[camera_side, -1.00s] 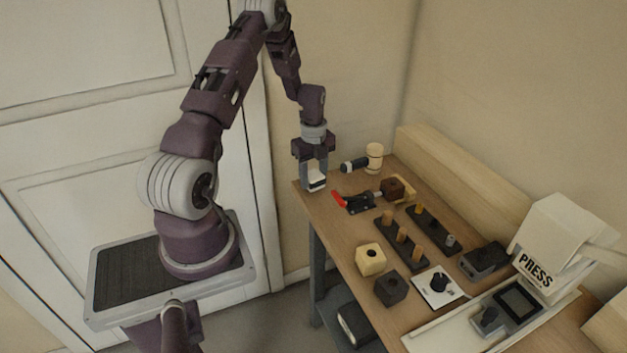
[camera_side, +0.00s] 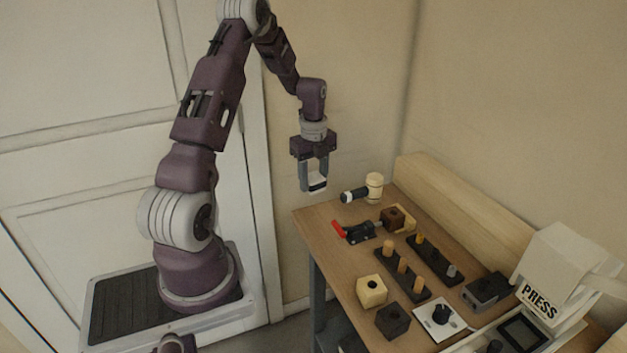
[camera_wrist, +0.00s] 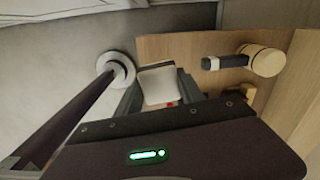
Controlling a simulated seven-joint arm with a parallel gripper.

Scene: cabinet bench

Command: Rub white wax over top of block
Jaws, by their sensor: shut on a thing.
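My gripper (camera_side: 314,184) is shut on the white wax (camera_side: 317,180), a small white block with a dark band low on it in the side view. It hangs in the air above and beside the table's far left corner. The wrist view shows the wax's pale face (camera_wrist: 158,86) between the fingers. A brown block (camera_side: 392,219) sits at the end of a black toggle clamp with a red handle (camera_side: 339,229). A cream block with a hole (camera_side: 371,291) and a dark block with a hole (camera_side: 393,320) stand nearer on the table. Which block the task means cannot be told.
A mallet (camera_side: 374,187) lies at the table's back left; it also shows in the wrist view (camera_wrist: 262,60). Black racks with pegs (camera_side: 403,265) fill the middle. A white press (camera_side: 556,268) stands at right. The table (camera_side: 340,262) is bare along its left front edge.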

